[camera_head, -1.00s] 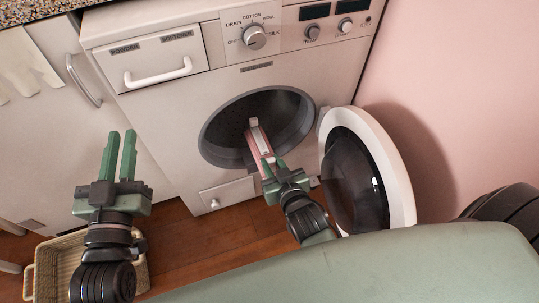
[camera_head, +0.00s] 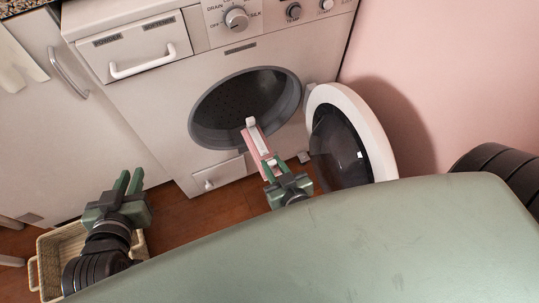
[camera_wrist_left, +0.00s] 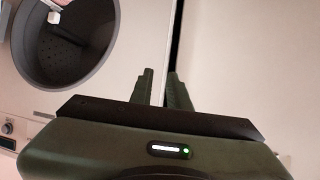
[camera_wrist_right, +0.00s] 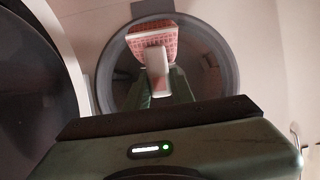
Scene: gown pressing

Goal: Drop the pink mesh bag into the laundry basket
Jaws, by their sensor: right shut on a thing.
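The pink mesh bag (camera_head: 258,143) has a white strip or tab along it and is held in my right gripper (camera_head: 268,163), just in front of the washing machine's open drum. It also shows in the right wrist view (camera_wrist_right: 152,44), between the fingers. My left gripper (camera_head: 124,186) is empty with its fingers apart, above and beside the basket. The woven laundry basket (camera_head: 46,262) stands on the floor at the lower left. My left arm hides part of it, and its inside is only partly visible.
The washing machine (camera_head: 150,100) has its round door (camera_head: 385,140) swung open to the right. The drum opening (camera_head: 235,105) looks empty. A white cabinet (camera_head: 60,120) is at the left. Wooden floor (camera_head: 190,225) lies clear between basket and machine.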

